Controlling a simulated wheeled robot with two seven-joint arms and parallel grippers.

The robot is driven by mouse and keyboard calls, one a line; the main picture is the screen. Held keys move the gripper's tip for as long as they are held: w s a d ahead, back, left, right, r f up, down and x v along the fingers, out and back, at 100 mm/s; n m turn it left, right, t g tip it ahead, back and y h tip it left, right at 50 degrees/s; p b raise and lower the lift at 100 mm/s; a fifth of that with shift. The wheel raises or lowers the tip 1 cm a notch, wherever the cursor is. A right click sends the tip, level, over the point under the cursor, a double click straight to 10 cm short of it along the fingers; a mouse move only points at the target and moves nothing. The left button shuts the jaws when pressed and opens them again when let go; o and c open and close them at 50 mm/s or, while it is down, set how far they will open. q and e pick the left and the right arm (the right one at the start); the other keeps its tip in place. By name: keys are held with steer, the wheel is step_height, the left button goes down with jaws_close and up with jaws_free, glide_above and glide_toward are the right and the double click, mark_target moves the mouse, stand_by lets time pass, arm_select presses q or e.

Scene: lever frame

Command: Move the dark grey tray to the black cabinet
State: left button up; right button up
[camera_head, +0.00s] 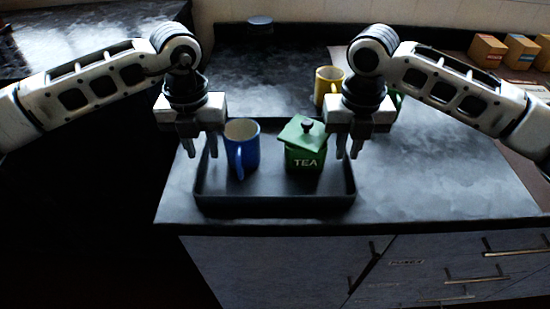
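The dark grey tray (275,199) lies on the dark counter close to its front edge. A blue mug (243,150) stands in its left half, and a green tea box (304,146) with a tilted lid stands in its right half. My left gripper (201,146) points down at the tray's left side, with its fingers apart. My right gripper (347,148) points down at the tray's right side, with its fingers apart. I cannot tell whether either touches the tray's rim. No black cabinet can be made out for certain.
A yellow mug (326,84) stands behind my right gripper, with a green object partly hidden beside it. Several small boxes (487,50) stand at the back right. The counter (430,180) is clear right of the tray. Drawers with handles (466,275) are below.

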arm_select(q)
jaws_close()
arm_select(e)
jaws_close()
arm_select(q)
steer(key=shift+r, duration=0.15)
arm_select(e)
steer(key=shift+r, duration=0.2)
